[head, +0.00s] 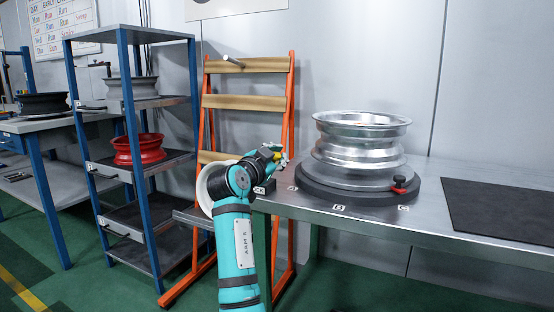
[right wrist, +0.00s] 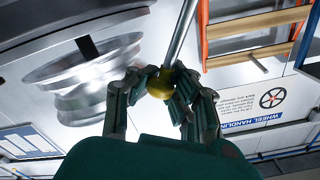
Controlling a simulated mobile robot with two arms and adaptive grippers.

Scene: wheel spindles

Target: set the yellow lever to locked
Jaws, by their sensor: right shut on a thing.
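The yellow lever's round knob (right wrist: 160,85) sits between the fingers of my right gripper (right wrist: 160,98) in the right wrist view, with its silver rod (right wrist: 181,32) running up out of the fingers. In the head view my right gripper (head: 275,154) is at the left end of the metal bench, left of the wheel, and mostly hides the lever; only a bit of yellow shows. The gripper is shut on the knob. The lever's base and any lock marking are not clear. My left gripper is not in view.
A silver wheel (head: 361,140) sits on a dark round base (head: 330,195) with a red knob (head: 399,182) on the bench. A black mat (head: 500,210) lies to the right. An orange rack (head: 292,95) and blue shelves (head: 128,110) holding a red wheel (head: 138,150) stand left.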

